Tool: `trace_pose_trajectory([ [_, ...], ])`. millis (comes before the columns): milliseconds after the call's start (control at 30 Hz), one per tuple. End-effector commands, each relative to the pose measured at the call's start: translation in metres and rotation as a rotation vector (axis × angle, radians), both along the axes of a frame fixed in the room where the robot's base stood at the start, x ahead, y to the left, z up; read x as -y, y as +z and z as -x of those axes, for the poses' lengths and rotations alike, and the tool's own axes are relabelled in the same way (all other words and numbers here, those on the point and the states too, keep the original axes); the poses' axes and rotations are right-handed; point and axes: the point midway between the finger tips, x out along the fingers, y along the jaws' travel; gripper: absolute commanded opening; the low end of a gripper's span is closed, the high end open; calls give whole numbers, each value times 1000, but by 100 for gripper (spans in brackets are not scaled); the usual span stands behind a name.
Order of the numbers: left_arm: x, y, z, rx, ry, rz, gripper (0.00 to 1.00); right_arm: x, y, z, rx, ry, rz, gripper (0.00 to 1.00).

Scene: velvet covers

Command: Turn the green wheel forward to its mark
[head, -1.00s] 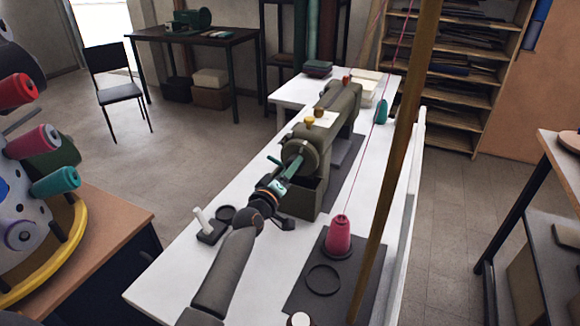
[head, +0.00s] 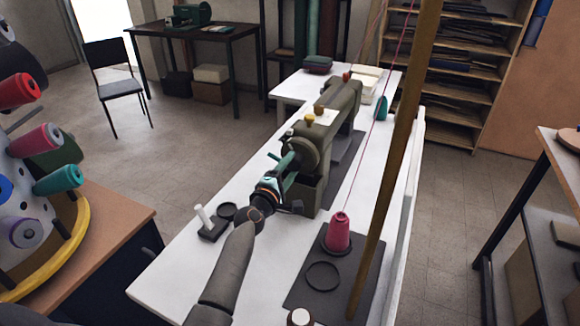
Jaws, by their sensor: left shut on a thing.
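The sewing machine (head: 343,100) stands on the white table. Its round wheel (head: 310,153), dull green-grey, is at the machine's near end, with a brighter green handle part (head: 283,160) sticking out to the left. My left gripper (head: 277,176) is at this handle, on the near left side of the wheel, and is shut on the handle. The fingers and wrist hide part of the handle and the wheel's lower left. I cannot make out the mark.
A pink thread cone (head: 339,232) stands on a dark mat (head: 300,296), right of my left arm. A brown pole (head: 391,170) crosses in front on the right. A thread rack (head: 35,190) is at far left.

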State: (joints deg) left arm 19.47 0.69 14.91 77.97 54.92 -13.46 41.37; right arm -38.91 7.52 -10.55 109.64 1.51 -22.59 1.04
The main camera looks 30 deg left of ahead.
Motion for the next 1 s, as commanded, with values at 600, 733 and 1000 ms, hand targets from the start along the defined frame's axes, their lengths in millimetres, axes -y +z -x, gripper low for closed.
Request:
trace_pose_trajectory([
  [600,0,0,0,6,0,100,1,0,1,0,0,0,0,80],
  [733,0,0,0,6,0,99,1,0,2,0,0,0,0,80],
  [1000,0,0,0,6,0,98,84,0,2,0,0,0,0,80],
])
